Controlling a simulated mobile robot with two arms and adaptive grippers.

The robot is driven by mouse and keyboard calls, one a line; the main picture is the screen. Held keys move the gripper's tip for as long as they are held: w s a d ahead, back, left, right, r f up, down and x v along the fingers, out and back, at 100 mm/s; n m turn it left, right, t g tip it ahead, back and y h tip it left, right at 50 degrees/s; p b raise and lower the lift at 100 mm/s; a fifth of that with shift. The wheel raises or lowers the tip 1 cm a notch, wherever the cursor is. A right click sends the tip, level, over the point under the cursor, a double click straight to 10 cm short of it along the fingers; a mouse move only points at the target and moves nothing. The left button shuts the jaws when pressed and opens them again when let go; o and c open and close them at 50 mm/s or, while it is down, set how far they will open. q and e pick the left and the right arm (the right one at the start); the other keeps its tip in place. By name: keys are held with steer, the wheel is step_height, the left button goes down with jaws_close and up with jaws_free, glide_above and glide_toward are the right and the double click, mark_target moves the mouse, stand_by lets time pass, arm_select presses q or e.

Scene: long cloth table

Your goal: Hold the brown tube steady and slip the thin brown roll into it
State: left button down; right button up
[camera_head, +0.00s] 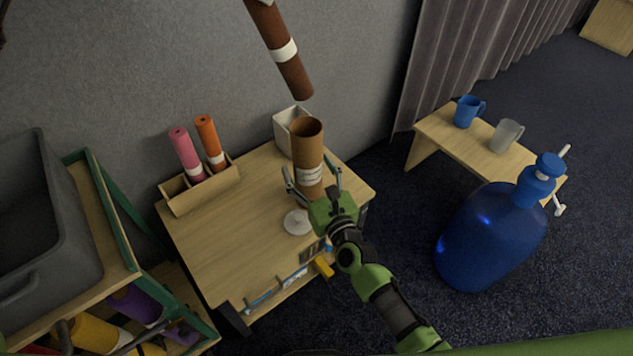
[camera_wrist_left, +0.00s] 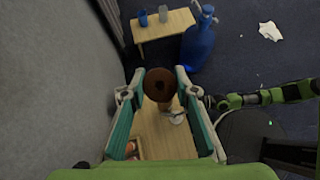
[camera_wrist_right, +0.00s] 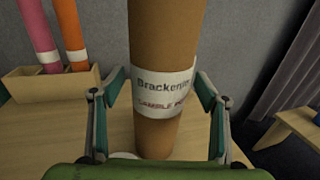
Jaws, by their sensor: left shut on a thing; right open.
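The brown tube (camera_head: 309,160), wide and open at the top with a white label, stands upright on the small wooden table. In the right wrist view the tube (camera_wrist_right: 165,40) is between the fingers of my open right gripper (camera_wrist_right: 157,88), which also shows in the head view (camera_head: 312,183). The thin brown roll (camera_head: 277,50), dark reddish with a white band, hangs tilted in the air. Its lower end is above the tube's mouth, apart from it. My left gripper (camera_wrist_left: 160,93) is shut on the roll (camera_wrist_left: 160,79); the roll hides most of the tube in that view.
A wooden holder (camera_head: 202,196) with a pink roll (camera_head: 186,155) and an orange roll (camera_head: 210,142) stands left of the tube. A white box (camera_head: 287,131) is behind it and a white disc (camera_head: 297,222) in front. A blue bottle (camera_head: 490,240) stands at right.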

steer(key=shift+x, duration=0.8)
steer(key=c, duration=1.3)
arm_select(q)
step_height(320, 180, down, 10)
steer(key=shift+f, duration=0.25)
steer(key=c, duration=1.5)
jaws_free()
steer(key=v, duration=1.2)
